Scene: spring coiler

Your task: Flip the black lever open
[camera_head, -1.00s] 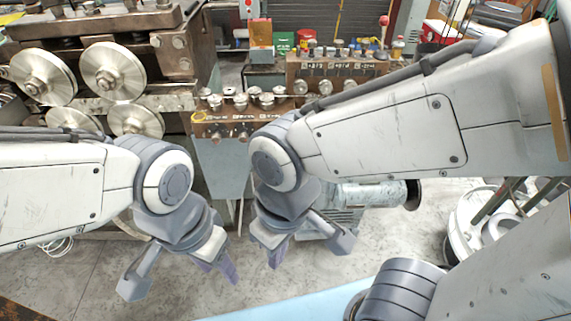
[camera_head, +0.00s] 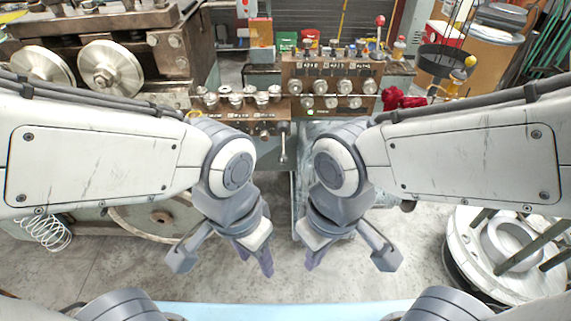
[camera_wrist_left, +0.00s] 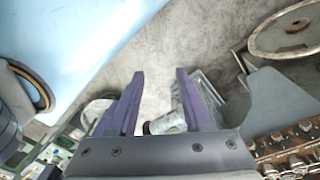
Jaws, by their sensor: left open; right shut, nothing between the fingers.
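A small dark lever (camera_head: 283,145) hangs from the front of the control panel (camera_head: 330,75) in the head view; I cannot tell if it is the black lever. My left gripper (camera_head: 254,258) is open and empty, pointing down, below and a little left of this lever, apart from it. In the left wrist view its two purple fingers (camera_wrist_left: 160,78) stand apart with floor between them. My right gripper (camera_head: 309,252) is shut and empty, pointing down, just right of the left one. It touches no part of the panel.
The coiler with steel rollers (camera_head: 112,67) stands at the back left. A red handwheel (camera_head: 403,98) is right of the panel. A white round stand (camera_head: 510,250) is at the right. A wire coil (camera_head: 43,230) lies lower left.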

